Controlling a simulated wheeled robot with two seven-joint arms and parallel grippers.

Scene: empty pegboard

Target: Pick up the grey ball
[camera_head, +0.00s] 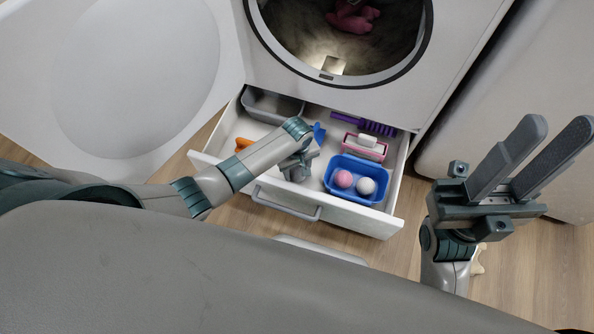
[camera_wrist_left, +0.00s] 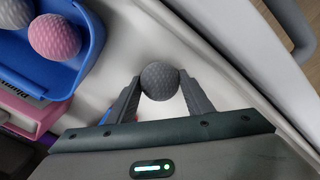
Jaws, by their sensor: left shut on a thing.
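The grey ball (camera_wrist_left: 160,80) is dimpled and sits between the two fingertips of my left gripper (camera_wrist_left: 161,88) in the left wrist view. The fingers press on it from both sides. In the head view my left gripper (camera_head: 298,170) points down into the open white drawer (camera_head: 225,165), left of the blue bin, and the ball is hidden there. I cannot tell whether the ball touches the drawer floor. My right gripper (camera_head: 558,128) is open and empty, raised at the right, outside the drawer.
The blue bin (camera_head: 357,194) holds a pink ball (camera_head: 343,178) and a white ball (camera_head: 366,186). A drawer handle (camera_head: 285,206) is in front.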

